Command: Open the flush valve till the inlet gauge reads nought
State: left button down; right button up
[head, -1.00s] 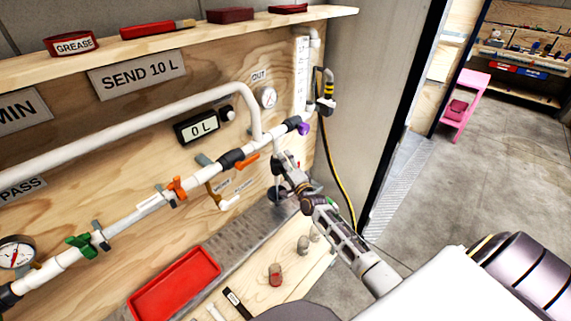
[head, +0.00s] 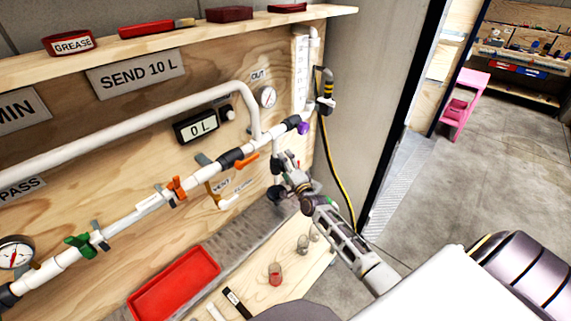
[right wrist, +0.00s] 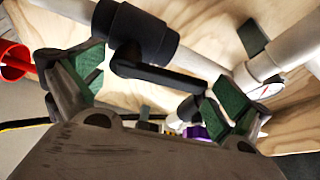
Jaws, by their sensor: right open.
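My right gripper (head: 283,176) reaches in from the right to the right end of the white pipe. In the right wrist view its green-padded fingers (right wrist: 150,92) stand apart. A black lever handle (right wrist: 160,76) under a black pipe fitting (right wrist: 138,32) lies between them; I cannot tell whether either finger touches it. The fingers hide this spot in the head view. A dial gauge (head: 15,252) at the far left of the pipe has a needle too small to read. A second gauge (head: 268,97) sits under the OUT label. My left gripper is not in view.
A green valve handle (head: 78,244), an orange one (head: 176,188) and an orange lever (head: 247,162) sit along the pipe. A display (head: 195,127) reads 0 L. A purple knob (head: 303,128) is close by.

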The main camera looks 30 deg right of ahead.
jog(key=s, duration=1.1)
jog(key=shift+s+a+f, duration=0.25)
jog(key=shift+s+f, duration=0.05)
jog(key=shift+f, duration=0.05)
jog(key=shift+n, duration=0.3)
dwell(0.7)
